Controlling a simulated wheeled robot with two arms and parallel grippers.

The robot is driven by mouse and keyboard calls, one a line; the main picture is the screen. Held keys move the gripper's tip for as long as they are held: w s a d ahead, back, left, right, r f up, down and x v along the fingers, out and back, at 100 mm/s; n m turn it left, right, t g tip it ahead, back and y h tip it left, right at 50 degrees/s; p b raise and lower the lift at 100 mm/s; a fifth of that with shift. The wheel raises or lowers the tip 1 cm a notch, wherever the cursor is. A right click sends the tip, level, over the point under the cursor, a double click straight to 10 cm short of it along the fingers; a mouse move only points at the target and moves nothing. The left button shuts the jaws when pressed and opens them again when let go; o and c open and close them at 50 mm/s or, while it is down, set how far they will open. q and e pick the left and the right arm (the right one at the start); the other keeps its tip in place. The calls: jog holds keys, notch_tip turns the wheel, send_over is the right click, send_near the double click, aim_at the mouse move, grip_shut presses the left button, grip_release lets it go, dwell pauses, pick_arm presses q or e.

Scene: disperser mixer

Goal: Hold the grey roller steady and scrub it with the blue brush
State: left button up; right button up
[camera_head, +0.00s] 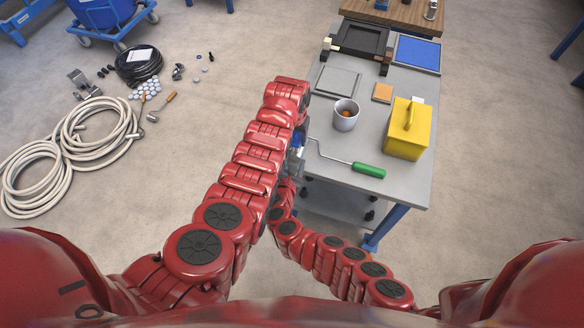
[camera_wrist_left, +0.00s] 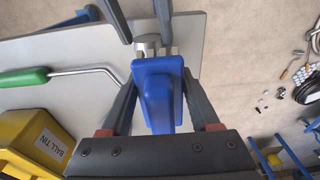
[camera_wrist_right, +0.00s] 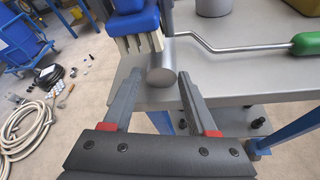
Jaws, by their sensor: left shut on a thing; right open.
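My left gripper (camera_wrist_left: 159,82) is shut on the blue brush (camera_wrist_left: 158,98). The brush's pale bristles (camera_wrist_right: 137,44) point down close beside the grey roller (camera_wrist_right: 161,66); I cannot tell whether they touch it. The roller lies at the table's edge, with a bent metal rod (camera_head: 330,155) leading to its green handle (camera_head: 368,170). My right gripper (camera_wrist_right: 157,76) is open, its fingertips on either side of the roller's near end, apart from it in the right wrist view. In the head view my arms hide most of the roller, and only a bit of the brush (camera_head: 298,139) shows.
On the grey table (camera_head: 405,190) stand a grey cup (camera_head: 346,118), a yellow tin (camera_head: 407,132), an orange block (camera_head: 382,92) and a blue pad (camera_head: 417,52). Hoses (camera_head: 97,124) and a black cable coil (camera_head: 139,65) lie on the floor at left.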

jog(key=shift+x, duration=0.9)
jog(key=shift+f, duration=0.15)
jog(key=shift+d, duration=0.1)
grip_shut()
dwell(0.7)
